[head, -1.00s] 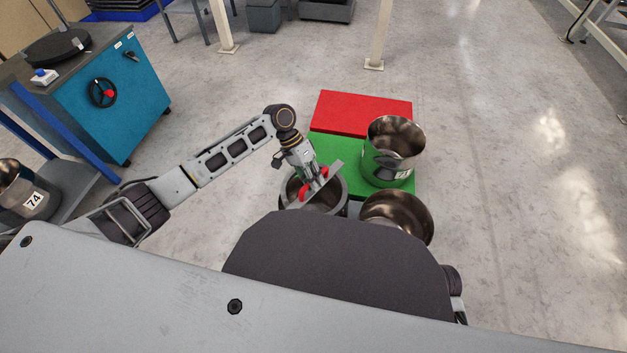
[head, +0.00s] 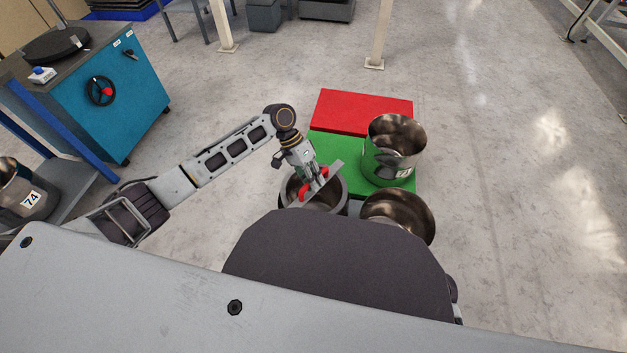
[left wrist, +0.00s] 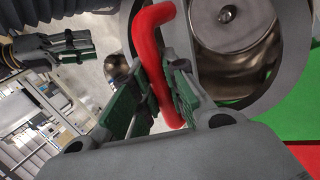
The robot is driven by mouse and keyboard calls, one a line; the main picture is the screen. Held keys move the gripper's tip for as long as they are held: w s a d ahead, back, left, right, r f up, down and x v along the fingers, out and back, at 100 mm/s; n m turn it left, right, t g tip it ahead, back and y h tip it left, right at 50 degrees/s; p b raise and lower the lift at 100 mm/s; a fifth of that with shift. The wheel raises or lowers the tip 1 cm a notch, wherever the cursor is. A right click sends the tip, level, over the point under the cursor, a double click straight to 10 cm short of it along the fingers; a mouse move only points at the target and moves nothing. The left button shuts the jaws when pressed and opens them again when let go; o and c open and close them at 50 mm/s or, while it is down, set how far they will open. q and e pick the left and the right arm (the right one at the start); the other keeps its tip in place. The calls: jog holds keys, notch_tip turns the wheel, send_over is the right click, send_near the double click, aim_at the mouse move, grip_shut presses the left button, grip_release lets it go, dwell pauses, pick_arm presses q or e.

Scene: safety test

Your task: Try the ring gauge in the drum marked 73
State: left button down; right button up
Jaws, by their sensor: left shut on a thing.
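My left gripper (head: 317,184) is shut on the red handle of the ring gauge (head: 334,172), a grey ring with a flat bar across it. The red handle (left wrist: 152,60) is between my green finger pads in the left wrist view. The ring is at the mouth of a metal drum (head: 318,203); whether it is seated or just above, I cannot tell. This drum's label is hidden. A second drum (head: 384,170) stands on the green plate, its number too small to read surely. A third drum (head: 402,212) is nearer, its label hidden. My right gripper (left wrist: 60,48) seems to show in the left wrist view.
A drum marked 74 (head: 27,196) stands at the far left. A blue cabinet (head: 125,100) stands at upper left. The floor to the right is clear.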

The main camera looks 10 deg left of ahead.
pick_arm(q)
jog(key=shift+f, duration=0.5)
pick_arm(e)
jog(key=shift+w+a+f, duration=0.1)
jog(key=shift+a+f, duration=0.05)
jog(key=shift+f, duration=0.1)
pick_arm(q)
jog(key=shift+f, duration=0.1)
jog(key=shift+f, duration=0.25)
jog(key=shift+f, duration=0.35)
jog(key=shift+f, duration=0.35)
pick_arm(e)
jog(key=shift+f, duration=0.25)
pick_arm(q)
jog(key=shift+f, duration=0.15)
jog(key=shift+f+b, duration=0.3)
jog(key=shift+f, duration=0.2)
pick_arm(e)
jog(key=shift+a+f, duration=0.1)
jog(key=shift+d+f, duration=0.15)
jog(key=shift+d, duration=0.05)
